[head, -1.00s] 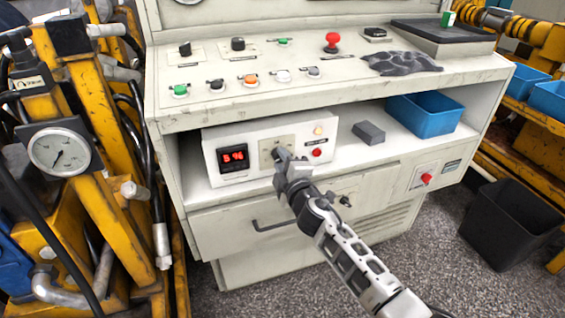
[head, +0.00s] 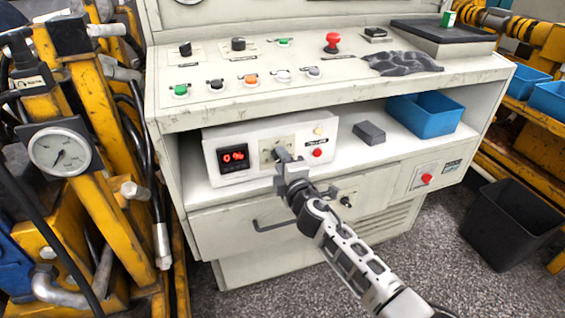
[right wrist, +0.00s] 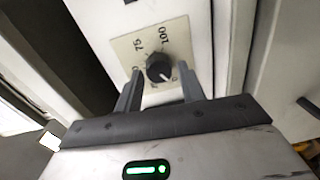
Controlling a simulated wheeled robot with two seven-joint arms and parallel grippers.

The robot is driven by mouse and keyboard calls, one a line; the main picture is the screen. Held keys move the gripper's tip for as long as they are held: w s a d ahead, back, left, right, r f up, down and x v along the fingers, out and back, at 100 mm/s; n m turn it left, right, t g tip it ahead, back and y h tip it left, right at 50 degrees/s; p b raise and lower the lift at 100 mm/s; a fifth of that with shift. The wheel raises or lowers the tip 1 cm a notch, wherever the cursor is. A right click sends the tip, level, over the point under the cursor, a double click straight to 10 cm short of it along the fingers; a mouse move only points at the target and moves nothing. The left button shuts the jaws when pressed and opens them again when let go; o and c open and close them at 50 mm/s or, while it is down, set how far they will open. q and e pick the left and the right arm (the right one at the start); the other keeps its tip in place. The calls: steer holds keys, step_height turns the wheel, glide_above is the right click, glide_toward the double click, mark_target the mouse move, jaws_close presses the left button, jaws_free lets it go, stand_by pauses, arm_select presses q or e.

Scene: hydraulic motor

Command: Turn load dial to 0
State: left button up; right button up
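The load dial is a dark round knob (head: 281,154) on a beige scale plate on the front of the white control box (head: 262,137). In the right wrist view the dial (right wrist: 158,66) has a white pointer aimed at the lower right. The marks 75 and 100 are readable; the lower marks are partly hidden. The red display (head: 233,157) reads 0%. My right gripper (head: 293,170) is in front of the dial. Its fingers (right wrist: 160,90) are spread on either side below the dial, with visible gaps and nothing held. My left gripper is out of view.
The box sits in a shelf recess under the control panel (head: 350,90). A grey block (head: 369,133) and a blue bin (head: 425,116) lie to its right. A drawer handle (head: 272,226) sticks out below. Yellow hydraulic equipment (head: 100,190) stands at the left.

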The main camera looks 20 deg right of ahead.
steer(key=shift+o, duration=0.5)
steer(key=s, duration=1.6)
steer(key=shift+d+r+p, duration=0.35)
steer(key=shift+r, duration=0.05)
